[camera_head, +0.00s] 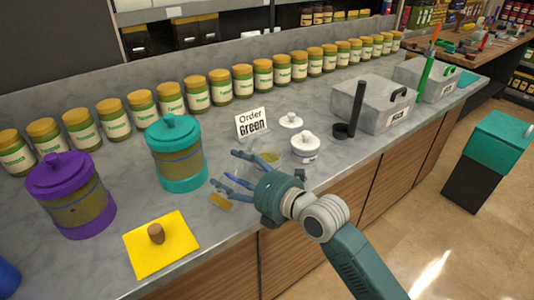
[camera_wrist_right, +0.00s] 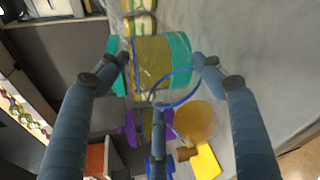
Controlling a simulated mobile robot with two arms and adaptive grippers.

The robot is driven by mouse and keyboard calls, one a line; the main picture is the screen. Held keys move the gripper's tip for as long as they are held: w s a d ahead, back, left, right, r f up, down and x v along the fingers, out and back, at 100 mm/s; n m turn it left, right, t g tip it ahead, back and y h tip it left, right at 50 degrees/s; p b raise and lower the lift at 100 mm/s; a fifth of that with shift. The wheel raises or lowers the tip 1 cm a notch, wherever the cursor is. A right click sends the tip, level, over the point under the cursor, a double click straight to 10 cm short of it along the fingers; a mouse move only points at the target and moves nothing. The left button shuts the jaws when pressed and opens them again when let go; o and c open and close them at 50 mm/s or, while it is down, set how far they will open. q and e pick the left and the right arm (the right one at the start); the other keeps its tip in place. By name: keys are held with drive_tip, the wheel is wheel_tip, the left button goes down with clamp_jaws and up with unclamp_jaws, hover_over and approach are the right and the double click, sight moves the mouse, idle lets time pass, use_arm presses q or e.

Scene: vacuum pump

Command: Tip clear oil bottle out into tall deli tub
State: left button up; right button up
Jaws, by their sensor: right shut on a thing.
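My right gripper (camera_head: 228,172) is shut on a clear thing, most likely the oil bottle; its see-through walls barely show. In the wrist view a blue ring (camera_wrist_right: 180,92) shows between the fingers of this gripper (camera_wrist_right: 163,65). Amber liquid (camera_head: 220,199) shows by the lower finger, and as a round amber patch (camera_wrist_right: 196,121) in the wrist view. I cannot tell whether it is in the bottle or in the tub. A small yellowish clear item (camera_head: 269,157) lies just behind the gripper, partly hidden. I cannot make out the deli tub surely. My left gripper is out of view.
A teal jar (camera_head: 178,155) and a purple jar (camera_head: 72,193) stand left of the gripper. A brown cork (camera_head: 156,233) sits on a yellow cloth (camera_head: 181,245). An "Order Green" sign (camera_head: 251,123), a white lidded pot (camera_head: 305,147) and a grey box (camera_head: 373,103) stand behind and right.

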drive_tip(key=shift+w+f, duration=0.1)
drive_tip(key=shift+s+m+p, duration=0.2)
drive_tip(key=shift+m+p, duration=0.1)
drive_tip(key=shift+m, duration=0.1)
drive_tip(key=shift+w, duration=0.15)
drive_tip(key=shift+m+p, duration=0.3)
drive_tip(key=shift+p, duration=0.05)
drive_tip(key=shift+f+g+p, duration=0.1)
drive_tip(key=shift+g+p, duration=0.2)
drive_tip(key=shift+p, duration=0.05)
drive_tip(key=shift+m, duration=0.3)
drive_tip(key=shift+w+d+r+y, duration=0.1)
drive_tip(key=shift+r+y, duration=0.2)
